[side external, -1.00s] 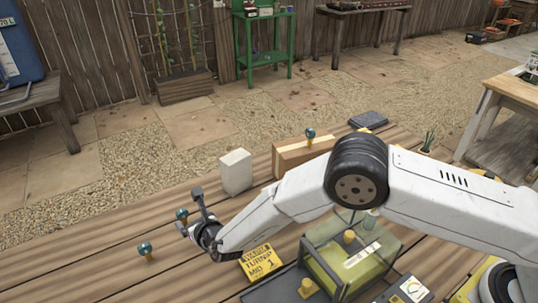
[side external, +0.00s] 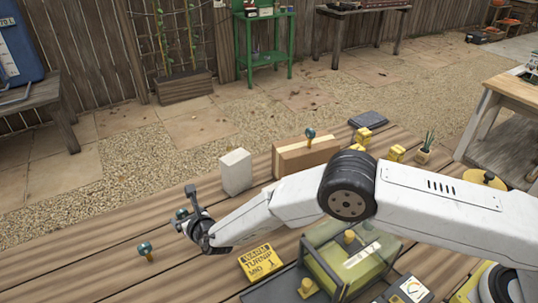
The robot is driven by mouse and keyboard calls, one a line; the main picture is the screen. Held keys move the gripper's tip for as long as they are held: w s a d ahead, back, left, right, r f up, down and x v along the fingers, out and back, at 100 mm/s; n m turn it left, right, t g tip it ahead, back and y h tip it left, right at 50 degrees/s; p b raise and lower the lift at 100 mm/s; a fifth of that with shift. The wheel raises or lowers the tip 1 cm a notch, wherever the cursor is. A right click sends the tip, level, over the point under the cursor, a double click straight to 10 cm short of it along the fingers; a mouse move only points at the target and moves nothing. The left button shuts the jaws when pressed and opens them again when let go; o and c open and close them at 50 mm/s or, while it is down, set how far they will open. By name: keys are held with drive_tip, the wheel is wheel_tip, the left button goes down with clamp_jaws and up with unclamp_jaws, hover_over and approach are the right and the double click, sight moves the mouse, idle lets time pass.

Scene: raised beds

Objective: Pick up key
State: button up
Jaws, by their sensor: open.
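Several small pieces with a round teal head on a short tan stem stand about, and one may be the key, but they are too small to tell. One (side external: 146,251) stands on the planks at the front left. Another teal-headed piece (side external: 181,213) shows between the fingers of my gripper (side external: 184,208), partly hidden by them. I cannot tell whether the fingers touch it. A third teal-headed piece (side external: 310,134) stands at the cardboard-brown box. My gripper is open, low over the left part of the table.
A white block (side external: 235,172) and the brown box (side external: 292,158) stand behind my arm. Yellow blocks (side external: 363,135) and a small potted plant (side external: 424,153) are farther back. The planks at far left are clear.

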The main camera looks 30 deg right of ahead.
sight(182, 212)
drive_tip(key=shift+x, duration=1.7)
drive_tip(key=shift+a, duration=0.15)
drive_tip(key=shift+c, duration=0.2)
clamp_jaws()
drive_tip(key=shift+r, duration=0.25)
